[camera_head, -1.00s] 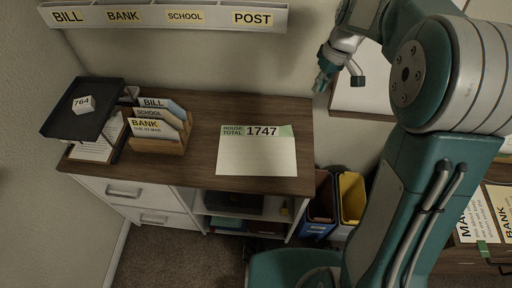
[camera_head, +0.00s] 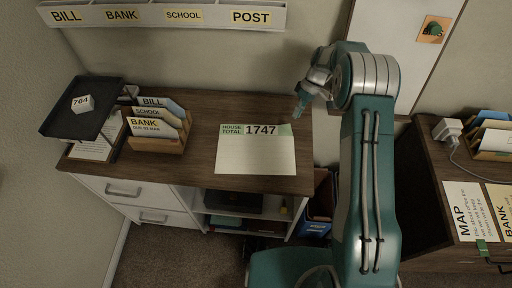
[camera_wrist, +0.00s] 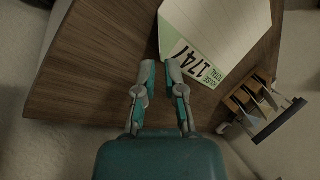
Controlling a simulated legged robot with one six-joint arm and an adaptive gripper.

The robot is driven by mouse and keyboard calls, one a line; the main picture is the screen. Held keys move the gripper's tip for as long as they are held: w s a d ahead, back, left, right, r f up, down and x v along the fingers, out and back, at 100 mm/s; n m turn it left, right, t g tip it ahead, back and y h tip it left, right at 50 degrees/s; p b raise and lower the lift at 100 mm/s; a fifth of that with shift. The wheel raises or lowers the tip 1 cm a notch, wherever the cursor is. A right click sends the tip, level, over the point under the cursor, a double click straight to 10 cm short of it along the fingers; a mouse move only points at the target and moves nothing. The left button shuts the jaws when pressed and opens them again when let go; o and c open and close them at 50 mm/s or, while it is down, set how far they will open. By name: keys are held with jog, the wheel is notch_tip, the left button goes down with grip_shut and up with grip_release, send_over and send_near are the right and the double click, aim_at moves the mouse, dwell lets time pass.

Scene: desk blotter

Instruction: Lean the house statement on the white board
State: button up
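The house statement (camera_head: 255,158), a pale sheet with a green top strip reading HOUSE TOTAL 1747, lies flat on the brown desk. It also shows in the wrist view (camera_wrist: 220,28). My gripper (camera_head: 297,114) is above the desk's right side, by the sheet's top right corner. In the wrist view my gripper (camera_wrist: 161,68) is open and empty, its fingertips a little apart, near the sheet's green edge.
A wooden sorter (camera_head: 158,143) with labelled cards and a black tray (camera_head: 82,122) bearing a 764 block stand on the desk's left. A labelled shelf (camera_head: 205,15) is on the wall. A second desk (camera_head: 425,175) with papers is at right.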

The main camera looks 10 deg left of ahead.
jog(key=x, duration=0.6)
grip_shut()
jog(key=shift+w+r, duration=0.1)
